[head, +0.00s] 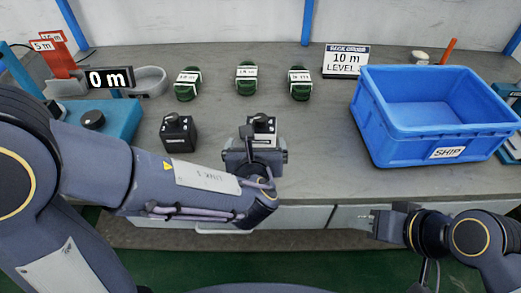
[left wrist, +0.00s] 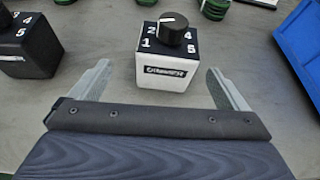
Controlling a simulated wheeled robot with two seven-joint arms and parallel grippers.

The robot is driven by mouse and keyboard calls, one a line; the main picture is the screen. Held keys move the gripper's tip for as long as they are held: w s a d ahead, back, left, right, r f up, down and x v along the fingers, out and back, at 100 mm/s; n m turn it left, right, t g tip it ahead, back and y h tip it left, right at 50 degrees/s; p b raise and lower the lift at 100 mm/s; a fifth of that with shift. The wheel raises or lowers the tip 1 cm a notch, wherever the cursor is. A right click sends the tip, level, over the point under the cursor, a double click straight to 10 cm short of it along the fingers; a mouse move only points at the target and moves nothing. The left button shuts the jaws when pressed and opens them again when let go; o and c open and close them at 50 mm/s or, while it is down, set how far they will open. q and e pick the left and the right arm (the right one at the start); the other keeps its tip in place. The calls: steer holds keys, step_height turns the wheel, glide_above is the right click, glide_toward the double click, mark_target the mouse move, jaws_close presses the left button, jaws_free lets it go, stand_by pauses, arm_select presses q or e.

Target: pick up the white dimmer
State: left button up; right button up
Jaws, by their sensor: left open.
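The white dimmer (left wrist: 166,72) is a white box with a black top, a black knob and printed numbers. It stands upright on the bench in the left wrist view, and its top shows behind my gripper in the head view (head: 262,126). In the head view my left wrist hides the dimmer's lower part. My right gripper (head: 368,220) is at the lower right, in front of the bench edge, away from the dimmer.
A black dimmer (head: 178,132) stands left of the white one. Several green coils (head: 246,78) line the back. A blue SHIP crate (head: 420,140) stands at right. A 10 m sign (head: 346,61) and a 0 m display (head: 109,78) stand behind. Bare bench lies between the white dimmer and crate.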

mark_target(261, 133)
arm_select(q)
steer(key=shift+w+d+f+m+h, duration=0.15)
steer(key=shift+d+f+m+h, duration=0.2)
steer(key=shift+d, duration=0.2)
steer(key=x, duration=0.3)
steer(key=b+x, duration=0.1)
steer(key=x, duration=0.3)
steer(key=shift+w+a+f, duration=0.1)
steer(key=shift+w+a, duration=0.1)
steer(key=shift+w, duration=0.1)
steer(key=c, duration=1.1)
